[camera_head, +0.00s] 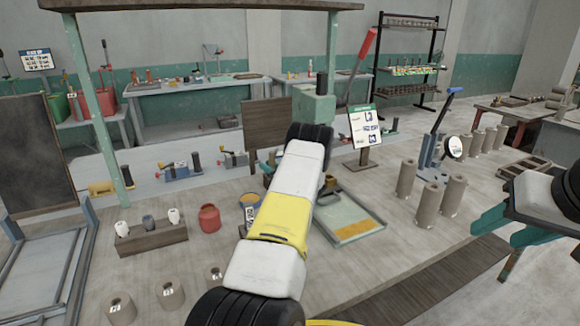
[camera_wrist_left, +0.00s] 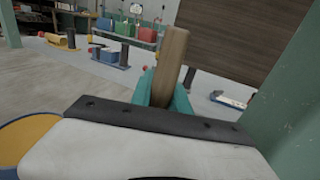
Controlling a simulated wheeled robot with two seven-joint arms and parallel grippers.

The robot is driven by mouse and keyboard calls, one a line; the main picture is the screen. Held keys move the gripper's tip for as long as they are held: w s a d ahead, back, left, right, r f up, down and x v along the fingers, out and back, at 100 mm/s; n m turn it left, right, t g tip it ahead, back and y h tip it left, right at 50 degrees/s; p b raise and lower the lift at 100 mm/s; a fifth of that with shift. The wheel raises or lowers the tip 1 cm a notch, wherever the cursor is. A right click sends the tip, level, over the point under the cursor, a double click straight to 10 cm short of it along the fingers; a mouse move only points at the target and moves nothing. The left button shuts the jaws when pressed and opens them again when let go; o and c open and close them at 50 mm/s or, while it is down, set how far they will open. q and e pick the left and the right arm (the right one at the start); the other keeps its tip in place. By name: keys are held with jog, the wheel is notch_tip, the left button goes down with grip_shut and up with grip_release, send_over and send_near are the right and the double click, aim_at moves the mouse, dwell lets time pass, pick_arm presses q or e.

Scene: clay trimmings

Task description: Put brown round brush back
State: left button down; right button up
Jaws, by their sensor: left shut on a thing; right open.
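My left gripper (camera_wrist_left: 164,90) has its teal fingers shut on a brown wooden handle (camera_wrist_left: 172,58), which stands up between them in the left wrist view. I take it for the brown round brush; its bristle end is hidden below the gripper's dark edge. In the head view my left arm reaches over the table and hides most of this gripper and the brush. My right gripper (camera_head: 515,232) is open and empty at the right, its teal fingers apart over the table's right side.
A wooden block (camera_head: 150,238) holds several small pots beside a red jar (camera_head: 209,217). A brown board (camera_head: 267,122) stands behind. Several clay cylinders (camera_head: 428,205) stand at right.

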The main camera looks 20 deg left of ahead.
pick_arm(q)
jog(key=shift+f, duration=0.3)
jog(key=shift+f, duration=0.2)
jog(key=c, duration=1.3)
grip_release()
jog(key=shift+o, duration=0.2)
jog(key=shift+r, duration=0.1)
jog(key=shift+r, duration=0.15)
jog(key=v, duration=1.2)
